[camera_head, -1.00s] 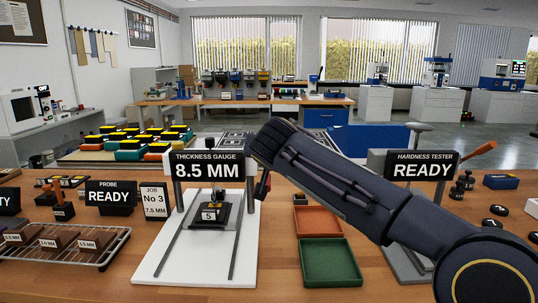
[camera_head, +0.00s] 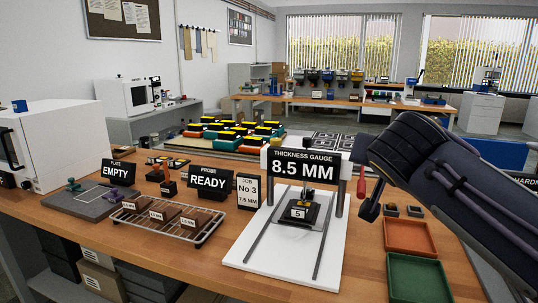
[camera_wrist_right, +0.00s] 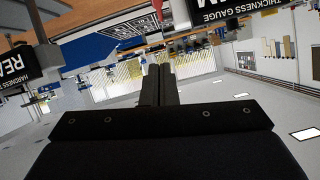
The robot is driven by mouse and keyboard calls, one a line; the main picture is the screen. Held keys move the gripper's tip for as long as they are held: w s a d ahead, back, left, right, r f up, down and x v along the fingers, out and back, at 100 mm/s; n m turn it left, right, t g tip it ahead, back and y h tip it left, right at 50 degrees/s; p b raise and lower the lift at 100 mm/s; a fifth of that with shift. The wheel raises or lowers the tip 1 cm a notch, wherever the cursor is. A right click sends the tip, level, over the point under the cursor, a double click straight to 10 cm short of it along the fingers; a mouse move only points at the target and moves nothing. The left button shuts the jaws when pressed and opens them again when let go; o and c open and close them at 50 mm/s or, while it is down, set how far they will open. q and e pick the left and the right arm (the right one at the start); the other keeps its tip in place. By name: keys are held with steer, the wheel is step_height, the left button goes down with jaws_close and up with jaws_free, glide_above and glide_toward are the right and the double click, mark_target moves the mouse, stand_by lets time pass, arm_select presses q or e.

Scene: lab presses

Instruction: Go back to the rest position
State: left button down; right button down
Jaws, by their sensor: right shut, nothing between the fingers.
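My right arm comes in from the right in the head view. Its gripper (camera_head: 369,203) is partly hidden by the wrist; the right wrist view shows its two fingers (camera_wrist_right: 159,72) together with nothing between them. It hangs just right of the thickness gauge (camera_head: 303,169), whose sign reads 8.5 MM. A dark block labelled 5 (camera_head: 298,214) sits on the gauge's white base (camera_head: 262,250). A red handle (camera_head: 361,187) shows between the gauge and my gripper. My left gripper is not in view.
An orange tray (camera_head: 410,237) and a green tray (camera_head: 418,282) lie below my right arm. A wire rack (camera_head: 208,228) with brown samples, a READY probe sign (camera_head: 208,179) and a white oven (camera_head: 50,140) stand to the left. The wooden front edge between rack and gauge is clear.

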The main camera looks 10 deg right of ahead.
steer(key=s+a+f+n+g+y, duration=0.2)
steer(key=s+a+f+y, duration=0.15)
steer(key=s+f, duration=0.5)
steer(key=s+a+f+n+g+y, duration=0.2)
steer(key=s+a+f+y, duration=0.3)
steer(key=f, duration=0.7)
steer(key=s+a+f+n+g+y, duration=0.1)
steer(key=s+a+f+n+g, duration=0.1)
steer(key=s+f, duration=0.8)
step_height(320, 180, up, 14)
steer(key=a+p, duration=0.1)
steer(key=p, duration=1.4)
steer(key=shift+w, duration=0.45)
steer(key=shift+y, duration=0.25)
